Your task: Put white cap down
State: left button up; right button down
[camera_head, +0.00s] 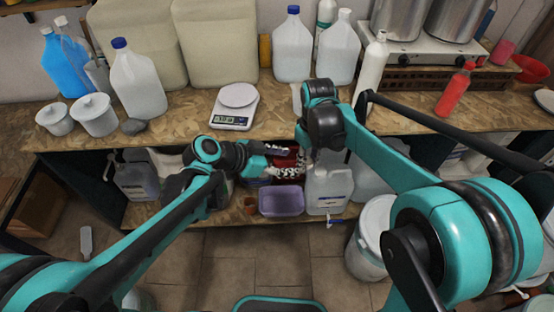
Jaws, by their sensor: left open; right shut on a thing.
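My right gripper (304,137) is beside the front edge of the wooden worktop (180,130), above the lower shelf. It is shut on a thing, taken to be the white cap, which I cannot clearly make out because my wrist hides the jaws. My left gripper (279,161) is open and empty, low in front of the worktop, near a red crate (290,163) with white things in it. The two grippers are close together.
A kitchen scale (235,106) and a tall white jug (137,80) stand on the worktop. Below are a purple tub (282,201), a white jug (328,190) and a white bucket (365,255). Bare worktop shows left of the scale.

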aim_at(308, 163)
pick_arm(q)
jog(key=x, duration=0.8)
jog(key=shift+c, duration=0.4)
jog(key=shift+s, duration=0.1)
jog(key=c, duration=1.2)
pick_arm(e)
jog(key=shift+w, duration=0.1)
pick_arm(q)
jog(key=shift+o, duration=0.2)
pick_arm(e)
jog(key=c, duration=1.1)
grip_release()
jog(key=shift+c, duration=0.2)
